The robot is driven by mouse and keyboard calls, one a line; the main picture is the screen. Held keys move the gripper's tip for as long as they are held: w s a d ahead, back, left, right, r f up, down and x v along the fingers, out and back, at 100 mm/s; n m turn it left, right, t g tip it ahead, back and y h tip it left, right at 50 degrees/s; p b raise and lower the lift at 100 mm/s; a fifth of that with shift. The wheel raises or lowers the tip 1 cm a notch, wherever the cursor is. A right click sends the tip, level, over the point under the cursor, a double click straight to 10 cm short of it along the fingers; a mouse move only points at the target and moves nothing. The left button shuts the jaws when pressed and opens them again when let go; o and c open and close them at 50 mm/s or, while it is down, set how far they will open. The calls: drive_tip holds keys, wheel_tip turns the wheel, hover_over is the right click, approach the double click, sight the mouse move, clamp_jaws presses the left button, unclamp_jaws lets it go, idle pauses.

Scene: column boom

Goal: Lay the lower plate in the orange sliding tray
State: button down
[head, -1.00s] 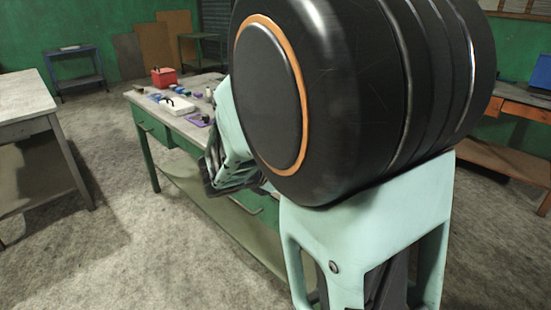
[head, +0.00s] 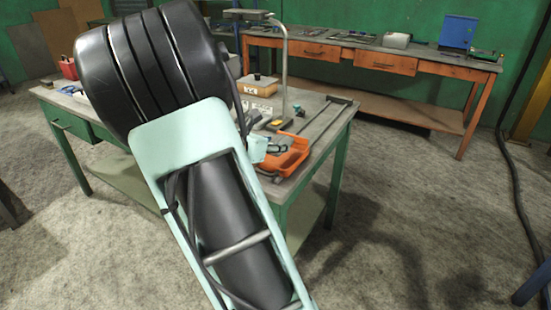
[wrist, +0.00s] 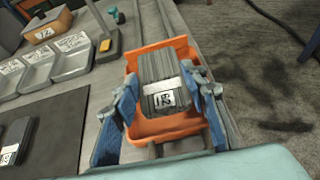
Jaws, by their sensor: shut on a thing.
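My gripper (wrist: 162,112) is shut on a grey ribbed plate (wrist: 160,70) with a white numbered label, whose digits are not clear. Its blue-padded fingers stand on the plate's left and right sides. The plate is over the orange tray (wrist: 178,46), whose rim shows around it. I cannot tell whether the plate touches the tray floor. In the head view the orange tray (head: 289,162) sits near the right end of the green bench, with my arm partly in front of it.
A dark labelled plate (wrist: 17,140) lies on a dark mat (wrist: 62,128) at the left. Grey labelled bins (wrist: 72,57) and an orange box (wrist: 48,25) stand behind. A metal post (head: 284,65) rises from the bench. Floor right of the bench is clear.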

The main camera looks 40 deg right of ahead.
sight(277, 162)
drive_tip(key=shift+w+d+f, duration=0.15)
drive_tip(key=shift+d+f, duration=0.2)
drive_tip(key=shift+d, duration=0.05)
drive_tip(key=shift+w+d+f+b, duration=0.15)
drive_tip(key=shift+f+b, duration=0.2)
drive_tip(key=shift+f, duration=0.55)
drive_tip(key=shift+s+d+f+b, duration=0.1)
drive_tip(key=shift+f+b, duration=0.25)
drive_tip(key=shift+f, duration=0.55)
drive_tip(key=shift+f, duration=0.15)
drive_tip(key=c, duration=1.6)
unclamp_jaws()
drive_tip(key=shift+f, duration=0.15)
drive_tip(key=o, duration=0.4)
drive_tip(key=shift+o, duration=0.2)
